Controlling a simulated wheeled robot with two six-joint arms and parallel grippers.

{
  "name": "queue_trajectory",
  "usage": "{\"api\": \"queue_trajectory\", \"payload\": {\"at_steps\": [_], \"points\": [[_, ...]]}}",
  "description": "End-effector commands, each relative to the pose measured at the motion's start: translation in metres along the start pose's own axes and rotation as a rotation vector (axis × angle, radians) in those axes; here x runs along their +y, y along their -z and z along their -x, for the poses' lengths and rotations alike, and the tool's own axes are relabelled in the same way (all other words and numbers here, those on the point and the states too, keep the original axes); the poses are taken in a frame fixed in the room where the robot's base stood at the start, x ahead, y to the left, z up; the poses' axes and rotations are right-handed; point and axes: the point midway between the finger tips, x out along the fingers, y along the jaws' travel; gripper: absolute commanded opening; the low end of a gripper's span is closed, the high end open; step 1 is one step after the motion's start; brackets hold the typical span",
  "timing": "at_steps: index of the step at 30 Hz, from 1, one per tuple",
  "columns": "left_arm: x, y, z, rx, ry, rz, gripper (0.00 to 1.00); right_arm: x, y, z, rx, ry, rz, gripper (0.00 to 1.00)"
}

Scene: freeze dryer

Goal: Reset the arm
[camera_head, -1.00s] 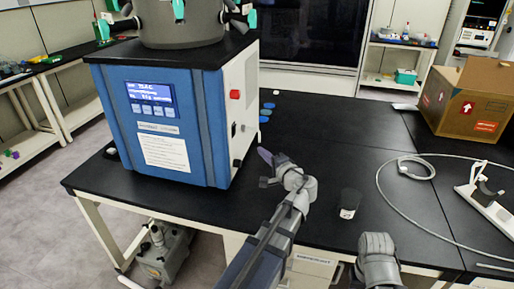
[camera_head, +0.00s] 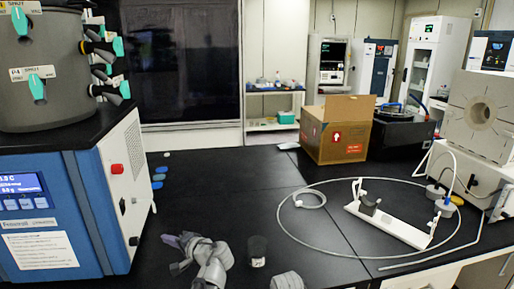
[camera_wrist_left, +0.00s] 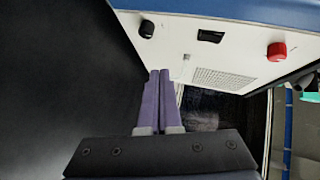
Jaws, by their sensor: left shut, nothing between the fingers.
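My left arm comes in from the bottom of the head view. Its left gripper (camera_head: 172,240) is shut and empty, low over the black table beside the freeze dryer (camera_head: 88,190). In the left wrist view, the two purple fingers (camera_wrist_left: 158,80) lie together with nothing between them. They point towards the dryer's white side panel (camera_wrist_left: 215,45), which has a red knob (camera_wrist_left: 277,51). Contact with the panel cannot be told. A grey rounded part of my other arm shows at the bottom edge of the head view; its gripper is out of view.
A dark beaker (camera_head: 258,251) stands right of my left arm. Small blue caps (camera_head: 158,177) lie near the dryer. A cardboard box (camera_head: 336,130), a coiled hose (camera_head: 283,222) and a white stand (camera_head: 390,222) are on the right. The middle of the black table (camera_head: 235,185) is clear.

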Motion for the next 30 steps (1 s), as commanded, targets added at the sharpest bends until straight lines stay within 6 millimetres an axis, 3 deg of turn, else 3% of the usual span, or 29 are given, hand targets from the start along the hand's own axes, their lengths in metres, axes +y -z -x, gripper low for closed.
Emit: {"api": "queue_trajectory", "payload": {"at_steps": [5,9,12,16,21,30], "points": [[0.069,-0.021,0.069,-0.092,-0.381,0.081,0.00,0.003,-0.002,0.025,0.000,0.000,0.000,0.50],[0.122,-0.037,0.139,-0.168,-0.691,0.085,0.00,0.004,-0.002,0.039,0.000,0.000,0.000,0.50],[0.148,-0.048,0.190,-0.212,-0.882,0.061,0.00,0.004,-0.003,0.046,0.000,0.000,0.000,0.50],[0.166,-0.059,0.241,-0.253,-1.063,0.021,0.00,0.005,-0.003,0.053,0.000,0.000,0.000,0.50],[0.175,-0.067,0.273,-0.276,-1.175,-0.012,0.00,0.005,-0.003,0.055,0.000,0.000,0.000,0.50],[0.177,-0.068,0.277,-0.280,-1.191,-0.016,0.00,0.005,-0.003,0.055,0.000,0.000,0.000,0.50]]}}
